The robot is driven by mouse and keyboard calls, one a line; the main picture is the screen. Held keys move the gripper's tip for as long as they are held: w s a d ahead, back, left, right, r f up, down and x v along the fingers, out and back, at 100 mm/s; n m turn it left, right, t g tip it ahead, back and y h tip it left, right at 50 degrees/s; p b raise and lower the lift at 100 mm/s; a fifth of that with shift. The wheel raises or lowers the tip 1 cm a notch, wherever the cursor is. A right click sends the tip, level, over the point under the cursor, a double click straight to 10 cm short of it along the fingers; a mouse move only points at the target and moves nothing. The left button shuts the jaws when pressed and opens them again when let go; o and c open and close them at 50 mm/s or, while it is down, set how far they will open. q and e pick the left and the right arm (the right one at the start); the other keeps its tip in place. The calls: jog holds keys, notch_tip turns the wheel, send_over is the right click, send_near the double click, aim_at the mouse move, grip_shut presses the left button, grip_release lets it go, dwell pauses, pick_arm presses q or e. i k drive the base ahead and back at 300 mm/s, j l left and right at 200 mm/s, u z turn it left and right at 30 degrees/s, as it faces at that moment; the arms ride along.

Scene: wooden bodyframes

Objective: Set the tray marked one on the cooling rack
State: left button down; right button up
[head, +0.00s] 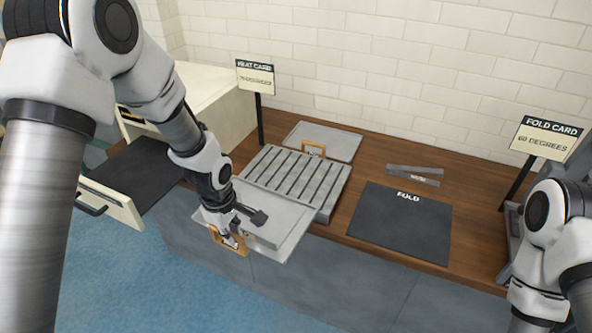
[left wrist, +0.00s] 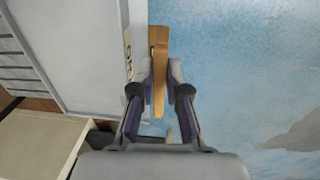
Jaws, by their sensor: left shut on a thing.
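My left gripper (head: 232,232) is shut on the wooden handle (head: 230,241) of a flat grey tray (head: 284,244). In the left wrist view the fingers (left wrist: 160,85) pinch the handle (left wrist: 159,60) from both sides. Partly hidden lettering shows on the tray (left wrist: 90,40) beside the handle. The tray is at the front edge of the counter, in front of the slatted grey cooling rack (head: 312,186), its far edge close to the rack. I cannot tell whether they touch. My right gripper is out of view; only its arm shows at the right.
A second grey tray (head: 340,142) with a wooden handle lies behind the rack. A dark FOLD mat (head: 398,228) and grey strips (head: 414,174) lie to the right. Two card stands, HEAT CARD (head: 255,77) and FOLD CARD (head: 547,138), stand upright. An open drawer (head: 112,203) juts out at left.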

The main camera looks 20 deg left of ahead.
aim_at(294, 174)
jog(key=i+z, duration=0.15)
jog(key=i, duration=0.75)
